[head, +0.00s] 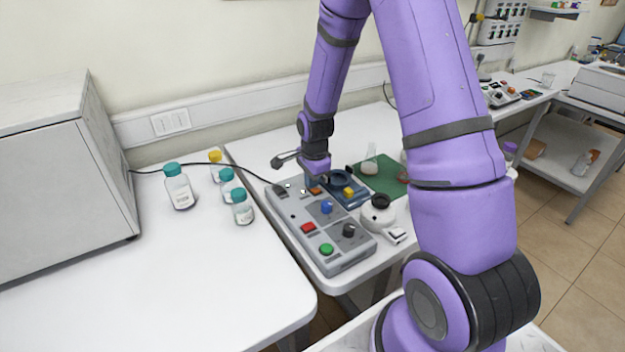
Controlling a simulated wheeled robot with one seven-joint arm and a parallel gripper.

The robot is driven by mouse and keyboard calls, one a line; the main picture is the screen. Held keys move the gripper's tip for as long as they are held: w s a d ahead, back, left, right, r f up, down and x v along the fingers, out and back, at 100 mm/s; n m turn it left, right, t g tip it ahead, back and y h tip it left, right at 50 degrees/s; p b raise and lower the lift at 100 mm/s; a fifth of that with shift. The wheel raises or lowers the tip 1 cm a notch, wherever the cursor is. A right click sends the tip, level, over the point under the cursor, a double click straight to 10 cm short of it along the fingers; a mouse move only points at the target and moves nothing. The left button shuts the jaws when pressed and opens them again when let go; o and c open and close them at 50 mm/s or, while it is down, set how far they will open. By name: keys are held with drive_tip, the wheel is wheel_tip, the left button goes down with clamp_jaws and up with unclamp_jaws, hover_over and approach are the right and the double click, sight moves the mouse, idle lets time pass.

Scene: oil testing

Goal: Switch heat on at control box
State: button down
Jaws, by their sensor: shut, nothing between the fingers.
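The grey control box (346,263) sits on the white table near the middle of the head view. On its top are a red button (308,227), a green button (326,249), a blue knob (327,207) and a black knob (349,230). Smaller switches sit at its far end. My wrist partly hides that end. I cannot tell whether the fingertips touch anything, or which control is the heat switch.
A blue device with a yellow knob (348,192) stands just right of the box. A white round vessel (377,214), a green mat (383,178) and a flask (369,166) are further right. Several capped bottles (179,190) and a grey cabinet (50,200) stand left. A black cable reaches the box.

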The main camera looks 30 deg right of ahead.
drive_tip(key=shift+s, duration=0.15)
drive_tip(key=shift+s+r, duration=0.15)
drive_tip(key=shift+s, duration=0.5)
wheel_tip(320, 180, up, 14)
drive_tip(key=w, duration=0.1)
drive_tip(key=shift+w, duration=0.4)
idle(0.6)
drive_tip(key=s+a+r+n+t, duration=0.1)
drive_tip(key=s+a+r+n, duration=0.2)
drive_tip(key=s+r+n, duration=0.35)
drive_tip(key=s+a+r+n+t, duration=0.1)
drive_tip(key=s+a+r+n, duration=0.2)
drive_tip(key=s+r, duration=0.5)
drive_tip(key=s+a+r+n+t, duration=0.1)
drive_tip(key=s+r+n, duration=0.1)
drive_tip(key=s+n, duration=0.2)
drive_tip(key=s+a+r+n+t, duration=0.1)
drive_tip(key=s+r+n, duration=0.2)
drive_tip(key=s, duration=0.6)
drive_tip(key=shift+s+a+n, duration=0.3)
drive_tip(key=shift+n, duration=0.45)
